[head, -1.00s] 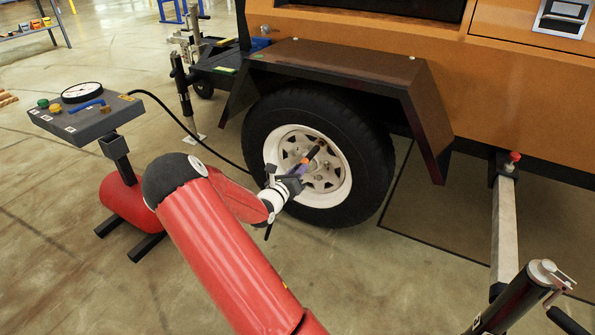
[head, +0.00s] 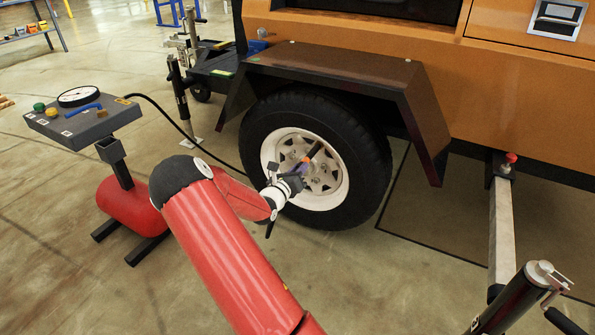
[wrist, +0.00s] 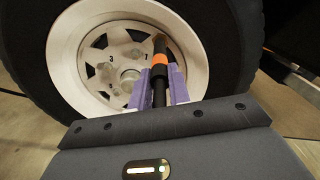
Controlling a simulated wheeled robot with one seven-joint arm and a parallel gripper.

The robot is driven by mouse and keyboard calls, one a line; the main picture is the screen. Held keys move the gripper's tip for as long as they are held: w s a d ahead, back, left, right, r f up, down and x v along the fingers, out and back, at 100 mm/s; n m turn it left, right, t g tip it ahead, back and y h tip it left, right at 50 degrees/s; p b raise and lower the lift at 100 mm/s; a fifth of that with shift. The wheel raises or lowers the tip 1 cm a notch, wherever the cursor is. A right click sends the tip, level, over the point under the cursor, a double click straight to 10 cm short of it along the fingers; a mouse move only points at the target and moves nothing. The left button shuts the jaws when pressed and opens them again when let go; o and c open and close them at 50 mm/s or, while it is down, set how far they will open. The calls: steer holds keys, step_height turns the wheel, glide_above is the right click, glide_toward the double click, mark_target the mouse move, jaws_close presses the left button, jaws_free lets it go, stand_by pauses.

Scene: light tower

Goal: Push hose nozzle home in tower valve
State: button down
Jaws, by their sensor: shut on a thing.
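The hose nozzle (wrist: 160,62) is a black rod with an orange band. It also shows small at the wheel in the head view (head: 313,151). The nozzle's tip points at the white rim (wrist: 75,50), close to the hub. The tower wheel (head: 345,140) has a black tyre and a white rim with dark openings. The valve itself is too small or hidden to make out, so I cannot tell whether the tip touches it.
The orange tower body (head: 400,50) and dark fender (head: 340,70) overhang the wheel. A gauge stand (head: 80,120) with a red tank (head: 130,205) is at left, its black hose running towards the wheel. A jack leg (head: 502,230) stands at right. Open floor lies left of the wheel.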

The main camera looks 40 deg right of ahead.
steer(key=shift+w+d, duration=0.1)
steer(key=shift+d, duration=0.15)
steer(key=c, duration=1.2)
jaws_free()
steer(key=shift+c, duration=0.2)
steer(key=v, duration=0.8)
steer(key=s+a+r+m+g+y+p, duration=0.45)
steer(key=s+r+m+g, duration=0.25)
steer(key=s+r+m, duration=0.8)
steer(key=s+a+r+m+t+y+p, duration=0.1)
steer(key=s+a+r+m+t+y, duration=0.1)
steer(key=a, duration=0.6)
steer(key=s+a+r+m+t+y+p, duration=0.1)
steer(key=s+a+r+m+t+y, duration=0.1)
steer(key=s+a+r+m+y, duration=0.3)
steer(key=s+a+r+m+t+y+p, duration=0.1)
steer(key=s+a+r+m+y, duration=0.2)
steer(key=a, duration=0.9)
steer(key=s+m+y, duration=0.1)
steer(key=m+y, duration=0.1)
steer(key=shift+r+m+t, duration=0.25)
steer(key=shift+m+t, duration=0.15)
